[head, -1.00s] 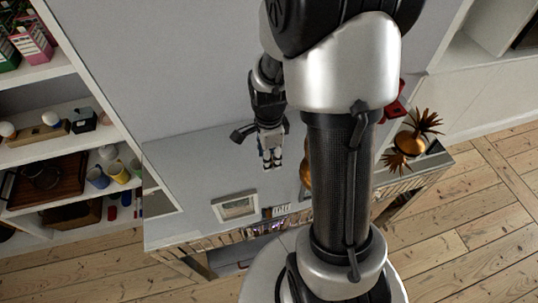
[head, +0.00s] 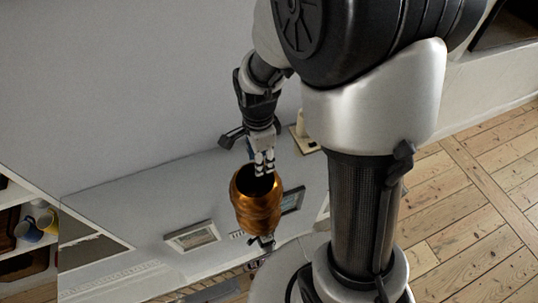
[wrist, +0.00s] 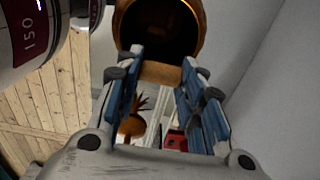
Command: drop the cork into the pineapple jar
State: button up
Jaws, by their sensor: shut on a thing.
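The pineapple jar (head: 258,212) is a shiny golden-brown ribbed vessel with an open, dark mouth. It stands on the pale surface in the head view. Its golden rim and dark inside show at the top of the wrist view (wrist: 203,22). My gripper (head: 264,170) is over the jar's mouth in the head view. In the wrist view its blue-padded fingers (wrist: 161,75) are shut on the tan cork (wrist: 161,73), which appears near the rim. I cannot tell whether the cork touches the rim. The cork is too small to make out in the head view.
A framed picture (head: 192,237) lies left of the jar, and a darker frame (head: 291,200) is at its right. A cream object (head: 301,126) stands behind to the right. An orange leafy-topped ornament (wrist: 132,125) and a red thing (wrist: 177,140) show beyond my fingers.

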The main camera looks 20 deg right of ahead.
jog(key=shift+a+f+b, duration=0.2)
jog(key=shift+f+b, duration=0.3)
jog(key=shift+f, duration=0.15)
notch_tip(320, 180, down, 5)
jog(key=b, duration=0.3)
jog(key=shift+r+b, duration=0.15)
jog(key=shift+b, duration=0.25)
jog(key=o, duration=0.7)
jog(key=shift+r, duration=0.1)
notch_tip(320, 180, up, 11)
jog(key=shift+r, duration=0.45)
